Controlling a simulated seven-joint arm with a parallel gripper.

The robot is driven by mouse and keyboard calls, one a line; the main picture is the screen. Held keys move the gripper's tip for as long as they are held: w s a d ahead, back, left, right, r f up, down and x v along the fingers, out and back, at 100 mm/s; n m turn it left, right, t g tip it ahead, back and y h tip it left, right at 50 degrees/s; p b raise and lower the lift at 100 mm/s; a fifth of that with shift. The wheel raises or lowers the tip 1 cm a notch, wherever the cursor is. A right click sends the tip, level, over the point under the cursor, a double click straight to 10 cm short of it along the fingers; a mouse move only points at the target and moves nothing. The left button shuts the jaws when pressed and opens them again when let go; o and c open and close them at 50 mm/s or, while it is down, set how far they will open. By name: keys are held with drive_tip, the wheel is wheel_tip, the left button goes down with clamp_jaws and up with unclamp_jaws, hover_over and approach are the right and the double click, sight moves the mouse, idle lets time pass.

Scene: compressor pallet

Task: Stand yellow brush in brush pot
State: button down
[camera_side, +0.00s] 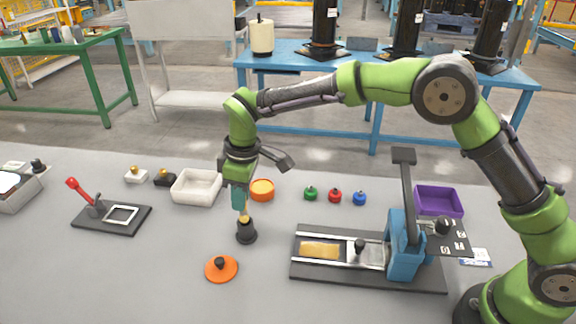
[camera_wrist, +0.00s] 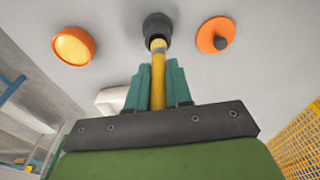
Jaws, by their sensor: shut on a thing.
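The yellow brush (camera_wrist: 158,75) is held between the teal fingers of my gripper (camera_wrist: 158,85), which is shut on it. In the side view my gripper (camera_side: 240,205) points down, with a short bit of the yellow brush (camera_side: 244,217) showing below the fingertips.
An orange lid with a black knob (camera_side: 221,268) lies in front of the pot. An orange round dish (camera_side: 262,190) and a white tray (camera_side: 197,187) stand behind. A black-based slide fixture with a blue block (camera_side: 402,250) is to the right. A red-handled press (camera_side: 95,207) is left.

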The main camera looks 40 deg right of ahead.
drive_tip(key=shift+f, duration=2.3)
drive_tip(key=shift+f, duration=0.15)
drive_tip(key=c, duration=1)
unclamp_jaws()
drive_tip(key=shift+c, duration=0.2)
